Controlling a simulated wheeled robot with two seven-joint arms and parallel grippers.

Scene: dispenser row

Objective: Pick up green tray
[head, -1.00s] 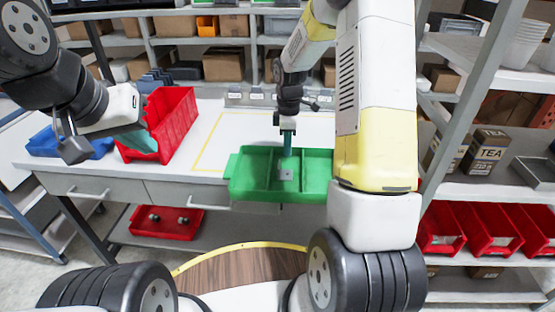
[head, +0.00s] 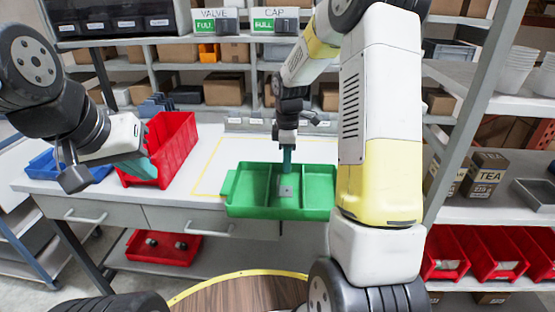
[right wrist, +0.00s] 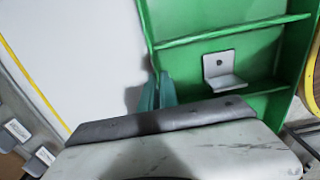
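The green tray (head: 253,212) is in the head view at the front of the workbench, covering part of the bench's front edge. It has dividers, and a small grey bracket (head: 286,191) is inside. My right gripper (head: 287,160) reaches down at the tray's far wall. In the right wrist view its teal fingers (right wrist: 157,93) are close together on the wall of the tray (right wrist: 185,20), with the bracket (right wrist: 222,72) beside them. My left gripper (head: 142,167) is at the red bin's left side; its teal fingers overlap in view, so I cannot tell their gap.
A red bin (head: 176,150) and a blue bin (head: 45,166) stand on the workbench (head: 210,150) at left. A red tray (head: 160,246) is on the lower shelf. At right, a rack holds TEA boxes (head: 484,176) and red bins (head: 447,253). The bench behind the tray is clear.

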